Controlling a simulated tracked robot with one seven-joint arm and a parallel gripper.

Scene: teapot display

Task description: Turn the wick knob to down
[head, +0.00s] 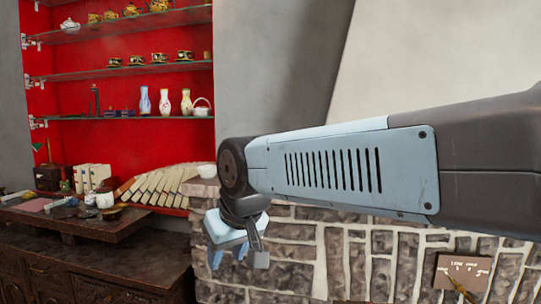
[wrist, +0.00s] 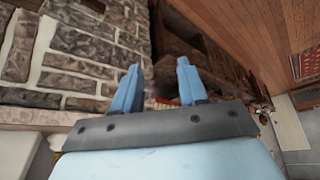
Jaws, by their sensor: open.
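A small brown plaque (head: 481,268) with pale lettering, seemingly low and high marks, is on the stone wall at the lower right of the head view. A tan knob or pointer (head: 458,286) shows on it, slanting from upper left to lower right; I take this as the wick knob. Its lower end is near the picture's bottom edge. My gripper (head: 229,258) hangs pointing down, far to the left of the plaque. In the wrist view its two blue fingers (wrist: 158,70) are apart with nothing held between them. The plaque is not seen in the wrist view.
The stone wall (head: 300,265) runs behind and below my arm. At the left are glass shelves with teapots and vases (head: 165,100), and a dark wooden cabinet (head: 90,270) under a low table (head: 70,222) with books and small items. The wrist view shows wooden floor (wrist: 250,25).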

